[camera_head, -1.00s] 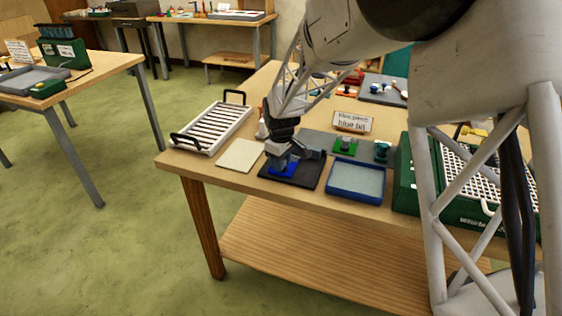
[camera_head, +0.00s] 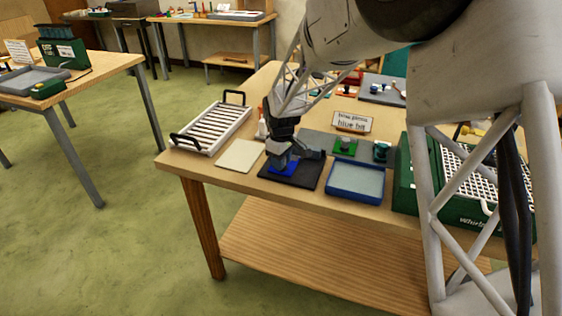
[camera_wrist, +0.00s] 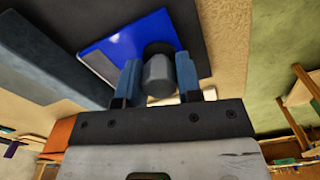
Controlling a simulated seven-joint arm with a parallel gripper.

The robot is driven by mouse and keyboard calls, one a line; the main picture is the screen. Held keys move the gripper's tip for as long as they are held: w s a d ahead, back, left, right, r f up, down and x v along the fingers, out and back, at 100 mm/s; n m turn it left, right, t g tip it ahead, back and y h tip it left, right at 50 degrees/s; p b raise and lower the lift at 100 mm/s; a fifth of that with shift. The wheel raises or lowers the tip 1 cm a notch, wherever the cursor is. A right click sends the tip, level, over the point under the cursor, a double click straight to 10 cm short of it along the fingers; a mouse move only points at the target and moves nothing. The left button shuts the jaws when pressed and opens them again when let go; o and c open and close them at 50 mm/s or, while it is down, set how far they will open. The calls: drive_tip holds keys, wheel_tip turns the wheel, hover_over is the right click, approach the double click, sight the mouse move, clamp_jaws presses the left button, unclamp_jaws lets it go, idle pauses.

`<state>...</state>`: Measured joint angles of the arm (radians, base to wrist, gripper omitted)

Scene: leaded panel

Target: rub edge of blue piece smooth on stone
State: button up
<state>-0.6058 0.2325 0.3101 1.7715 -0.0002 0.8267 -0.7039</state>
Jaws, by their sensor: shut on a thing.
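The blue piece (camera_wrist: 130,45) is a flat blue plate with a pale edge and a grey knob (camera_wrist: 159,75) on top. In the head view the blue piece (camera_head: 285,168) is low over the dark mat (camera_head: 304,183); whether it touches is unclear. My gripper (camera_head: 282,156) points down, and in the wrist view its blue-grey fingers (camera_wrist: 157,80) are shut on the knob. A long grey block (camera_wrist: 45,65), perhaps the stone, lies beside the piece. The fingers hide part of the piece.
A cream square (camera_head: 240,156) and a white slatted rack (camera_head: 212,128) stand to the left. A blue-rimmed tray (camera_head: 357,194) is close on the right. Behind it are a green piece with a knob (camera_head: 345,147) and a sign (camera_head: 352,122). A green machine (camera_head: 405,175) stands further right.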

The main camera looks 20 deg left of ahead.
sight(291, 168)
drive_tip(key=shift+w, duration=0.7)
idle(0.6)
drive_tip(key=shift+d, duration=0.2)
drive_tip(key=shift+s+d, duration=0.1)
drive_tip(key=shift+d, duration=1)
drive_tip(key=shift+d, duration=0.1)
drive_tip(key=shift+d, duration=1.2)
drive_tip(key=shift+a, duration=0.1)
drive_tip(key=shift+a, duration=1.2)
drive_tip(key=shift+a, duration=0.1)
